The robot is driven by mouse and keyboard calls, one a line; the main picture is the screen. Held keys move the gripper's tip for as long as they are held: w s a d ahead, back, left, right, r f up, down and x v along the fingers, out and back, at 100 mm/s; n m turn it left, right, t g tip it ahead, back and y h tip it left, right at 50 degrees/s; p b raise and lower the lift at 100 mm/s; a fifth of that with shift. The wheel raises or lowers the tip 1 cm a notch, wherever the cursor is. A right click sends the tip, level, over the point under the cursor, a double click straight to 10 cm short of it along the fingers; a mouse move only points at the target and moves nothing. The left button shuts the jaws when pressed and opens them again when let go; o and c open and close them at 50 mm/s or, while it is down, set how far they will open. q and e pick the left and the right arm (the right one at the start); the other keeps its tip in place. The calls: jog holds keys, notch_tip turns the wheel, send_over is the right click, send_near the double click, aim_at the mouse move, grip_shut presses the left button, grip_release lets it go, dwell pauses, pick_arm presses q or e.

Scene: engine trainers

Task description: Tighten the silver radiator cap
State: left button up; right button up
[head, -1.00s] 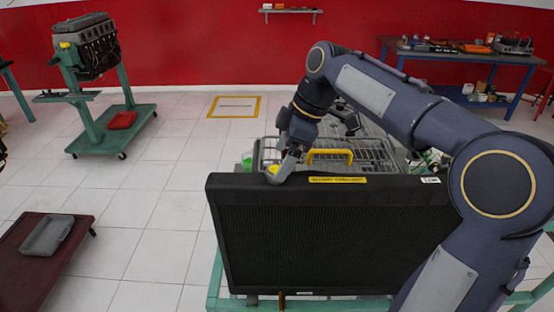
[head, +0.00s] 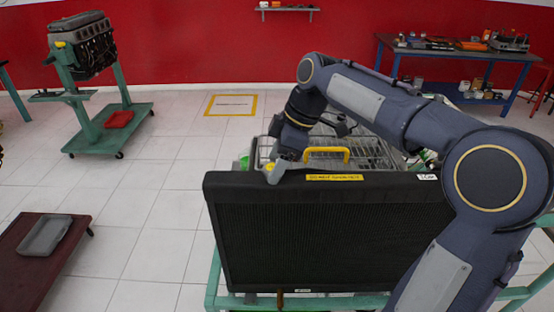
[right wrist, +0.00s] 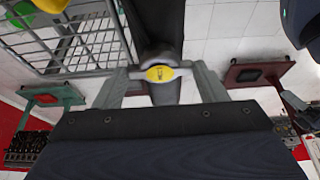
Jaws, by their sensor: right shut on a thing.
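The silver radiator cap (right wrist: 138,74) has a yellow oval label on top and ears to both sides. It sits on the neck at the top left end of the black radiator (head: 330,235). My right gripper (right wrist: 160,80) is shut on the cap, with a finger at each ear. In the head view the right gripper (head: 273,170) is over the radiator's top left corner and covers most of the cap.
A green engine stand (head: 100,125) is at the back left. A dark red low table with a grey tray (head: 45,236) is at the left. Open tiled floor lies between.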

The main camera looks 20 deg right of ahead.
jog(key=m, duration=0.2)
jog(key=m+t+h+b, duration=0.1)
jog(key=shift+s+a+m, duration=0.15)
jog(key=shift+m, duration=0.25)
jog(key=m+h, duration=0.1)
jog(key=m, duration=0.1)
jog(key=m+t, duration=0.1)
jog(key=m, duration=0.2)
jog(key=shift+s+a+h, duration=0.1)
jog(key=shift+a+h, duration=0.1)
jog(key=shift+h, duration=0.2)
jog(key=m+h, duration=0.1)
jog(key=m, duration=0.4)
jog(key=shift+a+t+h, duration=0.2)
jog(key=shift+t+h, duration=0.1)
jog(key=shift+h, duration=0.1)
jog(key=shift+a+m+h, duration=0.1)
jog(key=shift+m+h, duration=0.7)
jog(key=shift+m, duration=1.3)
jog(key=o, duration=1)
jog(key=shift+r, duration=0.1)
